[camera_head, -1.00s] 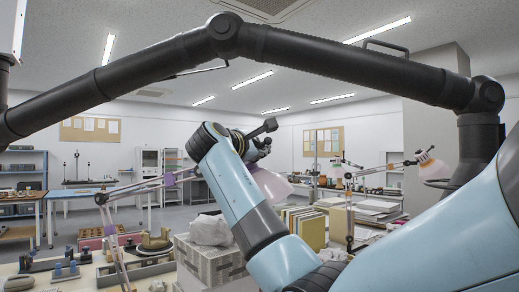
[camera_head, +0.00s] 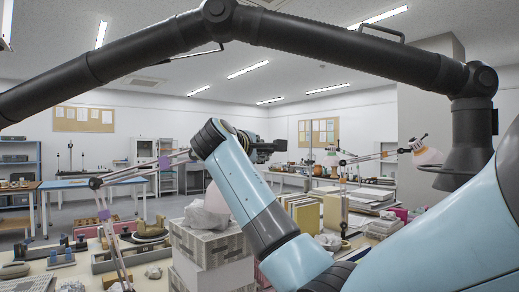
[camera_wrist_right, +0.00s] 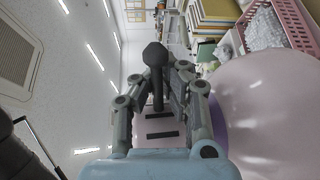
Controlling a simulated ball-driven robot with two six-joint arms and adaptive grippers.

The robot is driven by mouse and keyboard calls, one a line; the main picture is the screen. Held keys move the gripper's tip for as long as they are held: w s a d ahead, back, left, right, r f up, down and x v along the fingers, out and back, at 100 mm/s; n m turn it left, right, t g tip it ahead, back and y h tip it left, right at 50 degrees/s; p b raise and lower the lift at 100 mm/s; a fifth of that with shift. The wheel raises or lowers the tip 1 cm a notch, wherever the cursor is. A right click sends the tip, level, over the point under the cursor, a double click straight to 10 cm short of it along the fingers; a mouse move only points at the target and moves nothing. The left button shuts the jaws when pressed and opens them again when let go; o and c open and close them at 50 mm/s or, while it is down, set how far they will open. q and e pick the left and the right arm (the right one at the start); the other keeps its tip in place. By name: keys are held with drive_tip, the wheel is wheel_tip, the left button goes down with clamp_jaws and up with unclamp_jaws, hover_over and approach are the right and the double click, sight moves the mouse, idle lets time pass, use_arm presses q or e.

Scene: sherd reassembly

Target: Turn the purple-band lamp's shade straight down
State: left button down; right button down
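The purple-band lamp's jointed arm (camera_head: 120,178), with purple bands, rises at the left and runs toward my right wrist. Its pale pink shade (camera_head: 214,198) is partly hidden behind my right forearm; in the wrist view the shade (camera_wrist_right: 268,110) fills the right side, close beside the fingers. My right gripper (camera_head: 264,146) is at the lamp head, its fingers mostly hidden there. In the wrist view its fingers (camera_wrist_right: 158,92) close around the stem of a dark knobbed handle (camera_wrist_right: 155,55). The shade's exact tilt is hard to tell. My left gripper is not in view.
A black jointed overhead arm ends in a hood (camera_head: 462,160). Below stand white boxes (camera_head: 212,245), a plastic bag (camera_head: 203,217) and upright books (camera_head: 308,214). A pink basket (camera_wrist_right: 295,30) shows in the wrist view.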

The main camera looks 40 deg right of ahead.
drive_tip(key=shift+f, duration=0.35)
drive_tip(key=c, duration=1.4)
unclamp_jaws()
drive_tip(key=shift+s+a+r, duration=0.25)
drive_tip(key=shift+s+a, duration=0.05)
drive_tip(key=shift+w+d+f, duration=0.1)
drive_tip(key=shift+w+d, duration=0.05)
drive_tip(key=v, duration=1.2)
